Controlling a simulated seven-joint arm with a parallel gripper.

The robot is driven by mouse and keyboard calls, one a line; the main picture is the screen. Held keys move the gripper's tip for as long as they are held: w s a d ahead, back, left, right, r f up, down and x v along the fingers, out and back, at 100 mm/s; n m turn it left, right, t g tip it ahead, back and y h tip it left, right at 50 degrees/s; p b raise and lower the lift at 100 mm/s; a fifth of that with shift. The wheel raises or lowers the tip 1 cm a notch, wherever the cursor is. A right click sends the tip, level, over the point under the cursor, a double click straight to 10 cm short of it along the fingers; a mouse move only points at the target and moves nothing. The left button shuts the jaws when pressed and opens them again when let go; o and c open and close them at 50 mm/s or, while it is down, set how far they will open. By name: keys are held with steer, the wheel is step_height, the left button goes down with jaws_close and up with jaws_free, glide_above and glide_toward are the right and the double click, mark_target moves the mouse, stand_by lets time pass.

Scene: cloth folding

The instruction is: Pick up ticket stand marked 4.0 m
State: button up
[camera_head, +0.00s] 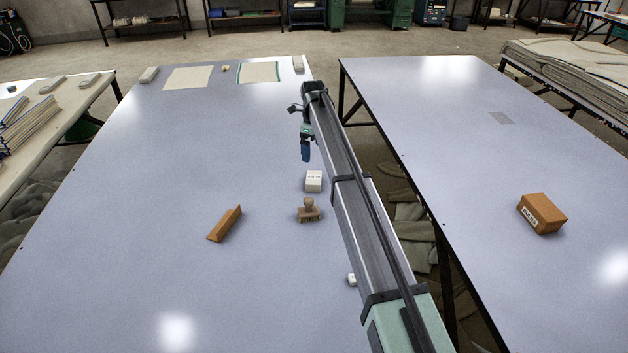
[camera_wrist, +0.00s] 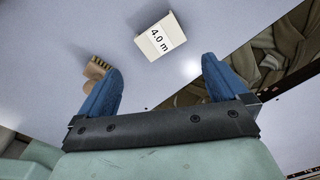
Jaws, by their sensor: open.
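The ticket stand marked 4.0 m (camera_wrist: 160,37) is a small cream block with a white label. In the wrist view it lies beyond my blue fingertips, roughly between their lines. In the head view the stand (camera_head: 313,181) stands on the left table near its right edge. My gripper (camera_head: 306,150) is above the table, just behind the stand in the picture. In the wrist view my gripper (camera_wrist: 160,80) has its two blue fingers wide apart with nothing between them. It does not touch the stand.
A wooden-handled brush (camera_head: 308,210) sits just in front of the stand. A brown wooden wedge (camera_head: 225,223) lies to the left. A small white piece (camera_head: 351,279) is beside my arm. A gap separates this table from the right table (camera_head: 480,130), which holds a brown box (camera_head: 542,213).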

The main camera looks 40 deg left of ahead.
mark_target(315, 177)
steer(key=f+n, duration=0.1)
steer(key=f, duration=0.3)
steer(key=f+n, duration=0.2)
steer(key=f, duration=0.3)
steer(key=f+n, duration=0.1)
steer(key=f, duration=0.4)
steer(key=shift+w+d+n, duration=0.15)
steer(key=shift+d+n, duration=0.15)
steer(key=shift+r, duration=0.1)
steer(key=c, duration=0.7)
